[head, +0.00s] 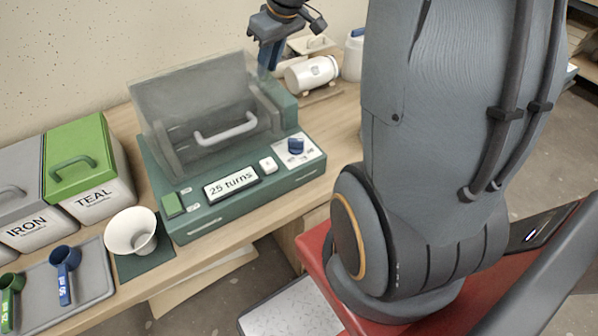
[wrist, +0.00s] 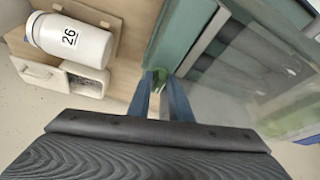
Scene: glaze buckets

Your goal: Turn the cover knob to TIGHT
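The teal machine (head: 240,206) stands on the bench with its clear cover (head: 185,95) and a grey handle on it. A blue knob (head: 296,146) sits on a white panel at the machine's front right; the small lettering there is too fine to read. My gripper (head: 268,66) is over the back right of the machine, by the teal block, away from the blue knob. In the wrist view, my gripper's blue fingers (wrist: 161,76) are apart with a small green piece (wrist: 160,82) showing between the tips. I cannot tell whether they touch it.
A display (head: 233,185) reads "25 turns". A white jar (head: 311,73) lies on a wooden stand behind the machine, marked 26 in the wrist view (wrist: 70,38). Left of the machine are a white bowl (head: 130,232), TEAL (head: 98,199) and IRON (head: 30,229) buckets, and a grey tray (head: 93,278) with scoops.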

